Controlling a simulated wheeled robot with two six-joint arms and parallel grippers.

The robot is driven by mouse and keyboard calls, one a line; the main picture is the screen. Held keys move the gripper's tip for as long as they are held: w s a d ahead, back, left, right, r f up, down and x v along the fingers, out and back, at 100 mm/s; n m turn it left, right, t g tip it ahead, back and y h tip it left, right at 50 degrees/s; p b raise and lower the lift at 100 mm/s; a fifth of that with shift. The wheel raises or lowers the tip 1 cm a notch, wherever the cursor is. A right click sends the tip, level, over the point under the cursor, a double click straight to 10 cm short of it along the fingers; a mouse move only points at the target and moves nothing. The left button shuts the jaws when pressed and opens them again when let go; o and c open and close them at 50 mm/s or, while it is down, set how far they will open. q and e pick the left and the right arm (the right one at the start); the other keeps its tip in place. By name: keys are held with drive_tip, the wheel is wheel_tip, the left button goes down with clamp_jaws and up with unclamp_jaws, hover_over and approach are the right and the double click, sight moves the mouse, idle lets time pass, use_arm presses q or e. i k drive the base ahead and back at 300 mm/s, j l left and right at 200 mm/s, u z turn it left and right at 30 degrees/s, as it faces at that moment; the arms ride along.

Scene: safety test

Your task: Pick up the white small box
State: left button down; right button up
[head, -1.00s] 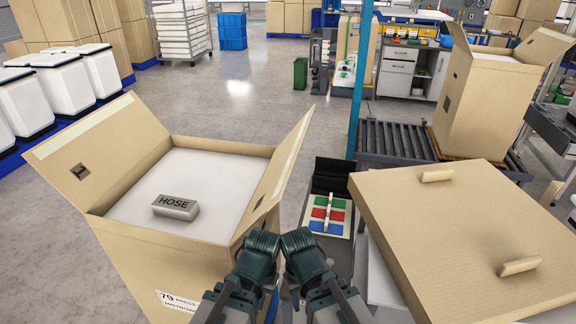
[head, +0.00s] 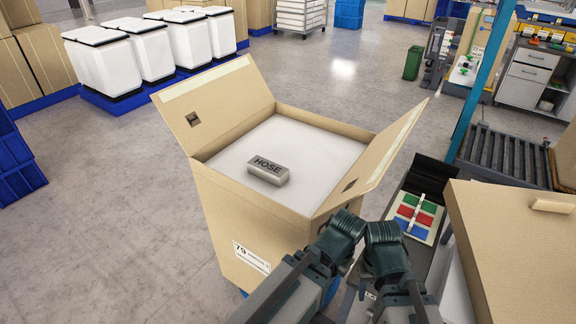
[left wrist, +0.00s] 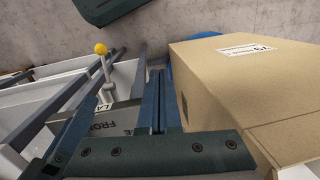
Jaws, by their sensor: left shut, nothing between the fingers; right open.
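A small pale grey-white box marked HOSE (head: 268,171) lies on the flat white top surface inside a large open cardboard box (head: 240,205) in the head view. Its flaps stand up at the left and right. My right gripper (head: 384,238) is at the lower middle of the head view, to the right of the large box and apart from the small box; it is open. My left gripper (left wrist: 157,102) is shut and empty in the left wrist view, pointing beside the large box's wall (left wrist: 235,85). The small box does not show in that view.
A case with coloured blocks (head: 416,216) and a cardboard lid (head: 520,235) lie right of the large box. A roller conveyor (head: 500,155) is beyond. White bins (head: 200,40) stand on blue pallets at the back left.

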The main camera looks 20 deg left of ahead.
sight(271, 172)
drive_tip(key=j+z, duration=0.15)
drive_tip(key=j, duration=0.35)
drive_tip(key=j+z, duration=0.2)
drive_tip(key=j, duration=0.3)
drive_tip(key=k+j+z, duration=0.15)
drive_tip(key=j, duration=0.3)
drive_tip(key=j+z, duration=0.2)
drive_tip(key=j, duration=0.3)
drive_tip(key=k+j+z, duration=0.15)
drive_tip(key=j, duration=0.35)
drive_tip(key=k+j+z, duration=0.2)
drive_tip(key=j, duration=0.25)
drive_tip(key=i, duration=0.1)
